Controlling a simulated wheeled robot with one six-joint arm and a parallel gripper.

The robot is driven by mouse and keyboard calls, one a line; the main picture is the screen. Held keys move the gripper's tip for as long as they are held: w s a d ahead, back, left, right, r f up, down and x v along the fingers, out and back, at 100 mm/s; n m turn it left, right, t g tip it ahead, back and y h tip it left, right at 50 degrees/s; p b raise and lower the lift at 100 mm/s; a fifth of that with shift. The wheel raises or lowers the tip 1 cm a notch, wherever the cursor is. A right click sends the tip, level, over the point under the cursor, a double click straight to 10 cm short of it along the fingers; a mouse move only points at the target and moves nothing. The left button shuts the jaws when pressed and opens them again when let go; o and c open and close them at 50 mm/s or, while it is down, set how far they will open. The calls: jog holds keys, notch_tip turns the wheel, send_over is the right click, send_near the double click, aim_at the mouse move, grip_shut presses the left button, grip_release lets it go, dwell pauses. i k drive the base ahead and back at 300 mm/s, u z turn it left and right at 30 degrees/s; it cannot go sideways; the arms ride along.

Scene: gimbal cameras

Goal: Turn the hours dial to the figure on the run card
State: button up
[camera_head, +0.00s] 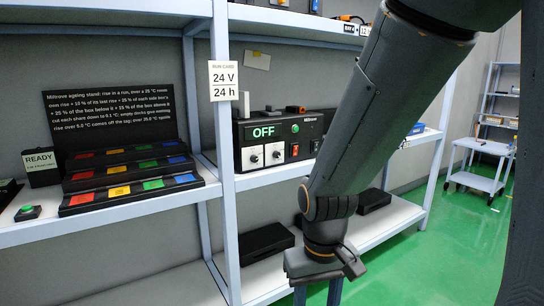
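The run card (223,80) hangs on the shelf upright and reads 24 V and 24 h. Behind it on the shelf stands a black unit (281,139) whose green display (264,131) reads OFF. Its front has two white-faced dials, a left dial (252,157) and a right dial (275,154). Their labels and settings are too small to read, so I cannot tell which is the hours dial. My gripper (317,294) hangs at the bottom of the view, below and to the right of the unit, apart from both dials. Its fingers stand apart with nothing visible between them; their tips are cut off.
Colored blocks in trays (131,197), a text board (109,127) and a READY sign (40,160) stand left. The shelf upright (222,150) stands just left of the unit. My arm covers the shelf's right part.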

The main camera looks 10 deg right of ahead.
aim_at(277, 154)
jog(key=k, duration=0.65)
jog(key=z, duration=0.55)
jog(key=i, duration=1.25)
jog(key=u, duration=0.55)
